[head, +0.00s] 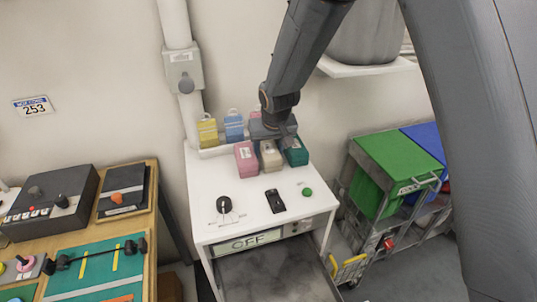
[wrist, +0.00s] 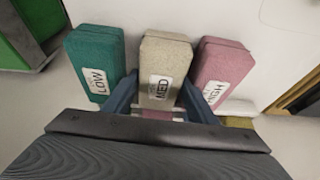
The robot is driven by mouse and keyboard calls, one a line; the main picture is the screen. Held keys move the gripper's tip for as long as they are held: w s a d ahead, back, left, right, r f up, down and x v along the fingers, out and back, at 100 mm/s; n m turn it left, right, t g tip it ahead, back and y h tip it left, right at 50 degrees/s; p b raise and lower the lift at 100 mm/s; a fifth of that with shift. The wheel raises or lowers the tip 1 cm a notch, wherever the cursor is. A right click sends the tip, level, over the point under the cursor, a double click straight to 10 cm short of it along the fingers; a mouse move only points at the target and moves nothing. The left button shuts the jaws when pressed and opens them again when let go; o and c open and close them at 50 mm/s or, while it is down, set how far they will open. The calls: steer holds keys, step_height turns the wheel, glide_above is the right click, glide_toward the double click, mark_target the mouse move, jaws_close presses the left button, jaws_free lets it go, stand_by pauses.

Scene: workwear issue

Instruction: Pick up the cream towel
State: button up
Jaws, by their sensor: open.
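The cream towel (head: 270,157) is a folded block on the white unit's top, between a pink towel (head: 246,157) and a green towel (head: 296,152). In the wrist view the cream towel (wrist: 165,55) carries a white label reading MED. My gripper (wrist: 158,88) is open, with one blue-grey finger on each side of the cream towel's near end. The fingers lie in the gaps towards the green towel (wrist: 95,60) and the pink towel (wrist: 222,72). I cannot tell whether they touch the cream towel. In the head view my gripper (head: 270,132) partly hides the towels' back ends.
A yellow item (head: 207,132) and a blue item (head: 233,126) stand behind the towels. The white unit (head: 240,190) has a black knob (head: 224,204), a black switch (head: 275,201) and a green button (head: 307,192). Its display (head: 250,240) reads OFF. A green-lidded bin (head: 400,160) stands right.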

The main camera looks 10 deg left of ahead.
steer(key=shift+f, duration=0.1)
steer(key=shift+c, duration=0.3)
steer(key=c, duration=0.7)
steer(key=shift+c, duration=0.7)
